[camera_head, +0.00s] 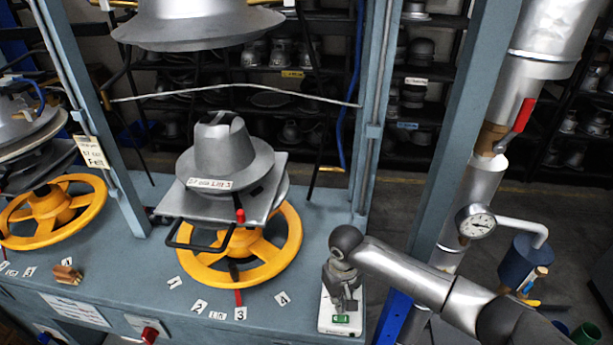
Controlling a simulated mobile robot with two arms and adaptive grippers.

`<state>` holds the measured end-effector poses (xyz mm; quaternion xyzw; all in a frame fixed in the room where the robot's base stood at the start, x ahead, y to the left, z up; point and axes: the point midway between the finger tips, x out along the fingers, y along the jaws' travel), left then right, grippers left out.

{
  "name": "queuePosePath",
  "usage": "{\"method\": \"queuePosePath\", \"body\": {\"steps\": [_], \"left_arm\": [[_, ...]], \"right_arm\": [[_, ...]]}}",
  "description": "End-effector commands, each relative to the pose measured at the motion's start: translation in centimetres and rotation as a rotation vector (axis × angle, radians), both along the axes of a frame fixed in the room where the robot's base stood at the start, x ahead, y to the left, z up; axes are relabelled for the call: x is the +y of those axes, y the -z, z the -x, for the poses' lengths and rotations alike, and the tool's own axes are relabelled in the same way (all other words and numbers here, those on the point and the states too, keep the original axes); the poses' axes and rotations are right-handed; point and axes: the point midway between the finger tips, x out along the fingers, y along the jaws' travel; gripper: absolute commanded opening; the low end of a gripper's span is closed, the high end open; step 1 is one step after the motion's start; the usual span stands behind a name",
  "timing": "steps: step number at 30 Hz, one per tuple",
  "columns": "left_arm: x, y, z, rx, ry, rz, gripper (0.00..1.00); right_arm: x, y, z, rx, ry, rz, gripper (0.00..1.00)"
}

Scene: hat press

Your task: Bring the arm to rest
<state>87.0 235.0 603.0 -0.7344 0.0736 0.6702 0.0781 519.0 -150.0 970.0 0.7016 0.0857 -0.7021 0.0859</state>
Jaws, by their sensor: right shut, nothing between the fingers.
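My right arm comes in from the right edge. Its gripper (343,303) points down, shut and empty, just over a white box (328,323) with a green button (341,319) at the right end of the press table. I cannot tell whether the fingertips touch the box. The gripper hides the upper part of the box. My left gripper is not in view.
A hat-shaped metal form (225,155) sits on a plate above a yellow handwheel (280,250). A grey post (373,110) stands behind my gripper. To the right are a silver pipe (482,190), a red-handled valve (523,115) and a pressure gauge (476,222).

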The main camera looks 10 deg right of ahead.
Motion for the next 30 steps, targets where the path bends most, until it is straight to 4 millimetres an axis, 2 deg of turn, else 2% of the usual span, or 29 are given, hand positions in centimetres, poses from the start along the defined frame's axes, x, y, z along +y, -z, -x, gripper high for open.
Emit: {"method": "queuePosePath", "body": {"steps": [5, 12, 17, 20, 23, 30], "left_arm": [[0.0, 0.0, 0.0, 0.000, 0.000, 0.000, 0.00], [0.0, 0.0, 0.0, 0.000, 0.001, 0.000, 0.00], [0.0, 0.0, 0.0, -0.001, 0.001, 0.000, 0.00], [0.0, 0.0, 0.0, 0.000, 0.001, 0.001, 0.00], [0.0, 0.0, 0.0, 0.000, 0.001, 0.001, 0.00], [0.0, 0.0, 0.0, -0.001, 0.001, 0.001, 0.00]], "right_arm": [[1.4, 0.5, 1.3, 0.000, -0.032, -0.027, 0.00], [7.0, 1.3, 7.4, -0.045, -0.153, -0.161, 0.00], [8.8, 0.4, 11.0, -0.108, -0.180, -0.237, 0.00], [8.8, -0.3, 13.0, -0.151, -0.171, -0.265, 0.00], [7.8, -1.1, 14.8, -0.194, -0.143, -0.274, 0.00], [2.7, -3.0, 19.0, -0.274, -0.045, -0.212, 0.00]]}}
